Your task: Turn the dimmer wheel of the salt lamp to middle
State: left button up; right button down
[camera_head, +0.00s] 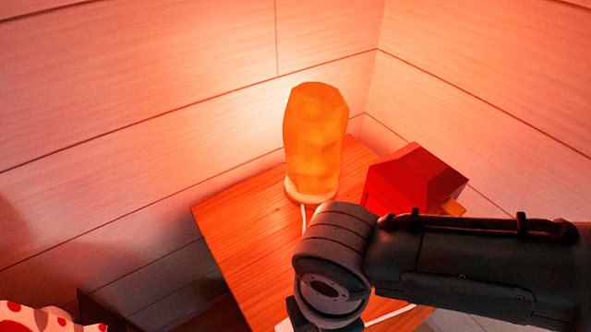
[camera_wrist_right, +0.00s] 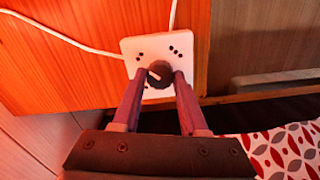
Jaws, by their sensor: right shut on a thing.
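The salt lamp (camera_head: 316,140) glows orange on a pale round base on the wooden table. Its dimmer is a white box (camera_wrist_right: 133,47) lying at the table's edge, with a dark round wheel (camera_wrist_right: 160,70) and groups of dark dots above it to the left and right. A pale pointer mark on the wheel slants toward the upper left in the right wrist view. My right gripper (camera_wrist_right: 162,77) is shut on the wheel, one finger on each side. In the head view my right arm hides the wheel and fingers. My left gripper is not in view.
A red house-shaped object (camera_head: 413,180) stands on the table (camera_head: 245,222) right of the lamp, close to my right arm. A white cord (camera_wrist_right: 62,36) runs across the tabletop to the box. Red-patterned fabric (camera_wrist_right: 285,150) lies below the table edge. The table's left part is clear.

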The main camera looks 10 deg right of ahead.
jog(key=shift+c, duration=2.2)
grip_release()
notch_tip(320, 180, up, 10)
jog(key=p, duration=0.5)
